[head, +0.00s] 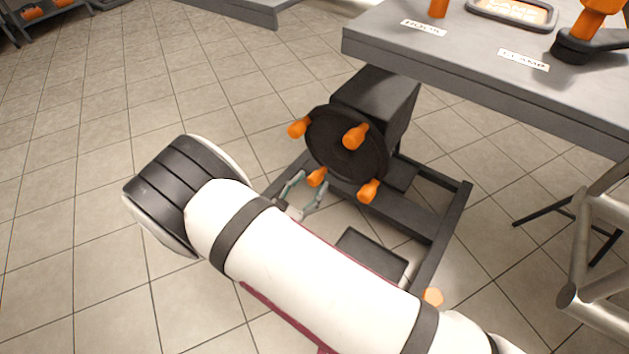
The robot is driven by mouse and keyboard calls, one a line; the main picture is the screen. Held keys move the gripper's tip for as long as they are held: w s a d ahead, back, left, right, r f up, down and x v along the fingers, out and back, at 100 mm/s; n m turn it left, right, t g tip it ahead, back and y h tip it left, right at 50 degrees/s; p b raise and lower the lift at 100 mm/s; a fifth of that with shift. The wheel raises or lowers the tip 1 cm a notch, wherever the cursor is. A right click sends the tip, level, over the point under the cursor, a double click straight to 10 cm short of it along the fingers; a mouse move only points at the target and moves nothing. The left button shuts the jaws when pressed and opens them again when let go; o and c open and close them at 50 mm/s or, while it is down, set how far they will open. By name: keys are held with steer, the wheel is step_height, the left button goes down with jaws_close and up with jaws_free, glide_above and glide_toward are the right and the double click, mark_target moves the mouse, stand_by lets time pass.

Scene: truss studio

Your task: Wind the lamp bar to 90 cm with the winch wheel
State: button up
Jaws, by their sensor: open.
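The winch wheel (331,148) is a dark disc with several orange knobs around its rim, facing me in the middle of the head view. It is mounted on a dark box-shaped winch housing (377,98) on a low dark frame. My gripper (306,191) is open just below and in front of the wheel. Its fingers point up toward the lower orange knob (317,177), close to it. I cannot tell whether they touch it. My white arm hides part of the frame. The lamp bar and any height scale are not in view.
A grey table (470,75) with labels and orange-handled items stands above and right of the winch. A metal truss (590,245) stands at the right edge. The dark winch frame (440,230) lies on the tiled floor. Open floor (130,90) lies to the left.

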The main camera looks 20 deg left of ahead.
steer(key=shift+x, duration=1.4)
steer(key=shift+c, duration=0.3)
jaws_close()
steer(key=shift+s, duration=0.1)
steer(key=s+d+r+n+p, duration=0.2)
steer(key=s+d+n+p, duration=0.2)
steer(key=d+n+p, duration=0.4)
steer(key=shift+d+n+g, duration=0.3)
steer(key=shift+d+n, duration=1.45)
steer(key=shift+n, duration=1.15)
steer(key=shift+s+r, duration=0.1)
steer(key=shift+r, duration=0.05)
